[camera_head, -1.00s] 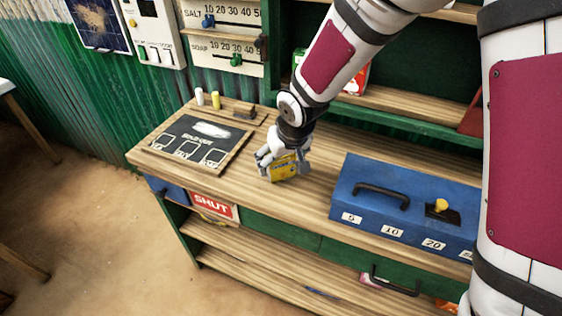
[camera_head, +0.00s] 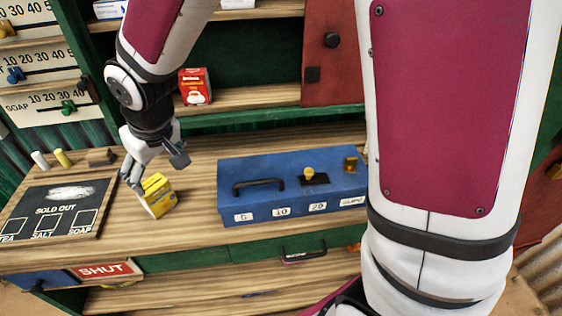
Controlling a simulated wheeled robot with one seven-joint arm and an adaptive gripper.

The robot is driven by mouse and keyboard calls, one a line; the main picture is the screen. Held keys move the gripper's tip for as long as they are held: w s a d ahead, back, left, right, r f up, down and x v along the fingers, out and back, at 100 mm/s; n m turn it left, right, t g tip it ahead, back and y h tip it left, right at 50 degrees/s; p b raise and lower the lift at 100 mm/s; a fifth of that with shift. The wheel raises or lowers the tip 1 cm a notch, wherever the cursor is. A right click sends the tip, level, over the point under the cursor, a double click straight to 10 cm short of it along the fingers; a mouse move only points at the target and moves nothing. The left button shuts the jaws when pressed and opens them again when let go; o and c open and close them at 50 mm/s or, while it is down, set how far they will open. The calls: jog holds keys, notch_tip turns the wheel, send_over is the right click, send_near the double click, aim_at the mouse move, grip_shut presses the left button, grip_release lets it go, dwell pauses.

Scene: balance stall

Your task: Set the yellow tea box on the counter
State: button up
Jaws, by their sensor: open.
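The yellow tea box (camera_head: 158,198) stands on the wooden counter (camera_head: 205,232), between the sold-out board and the blue cash box. My gripper (camera_head: 154,172) is just above and behind it, with its fingers spread apart. One finger comes down close along the box's left side, and the other is raised clear to its upper right. Whether the left finger still touches the box cannot be told.
The blue cash box (camera_head: 290,192) stands to the right, and the sold-out board (camera_head: 55,210) lies to the left. White and yellow chalks (camera_head: 63,158) stand behind the board. A red box (camera_head: 195,87) sits on the shelf behind. Bare counter lies around the tea box.

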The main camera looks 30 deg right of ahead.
jog(key=s+d+r+m+h, duration=0.1)
jog(key=s+d+r+h, duration=0.1)
jog(key=s+d+r, duration=0.6)
jog(key=s+d+r+m, duration=0.1)
jog(key=s+d+m, duration=0.1)
jog(key=s+d, duration=0.3)
jog(key=s+d+r+m, duration=0.1)
jog(key=s+d+r, duration=0.1)
jog(key=s+d, duration=0.4)
jog(key=s, duration=0.5)
jog(key=shift+s+r+m, duration=0.2)
jog(key=shift+m, duration=0.2)
jog(key=shift+r, duration=0.25)
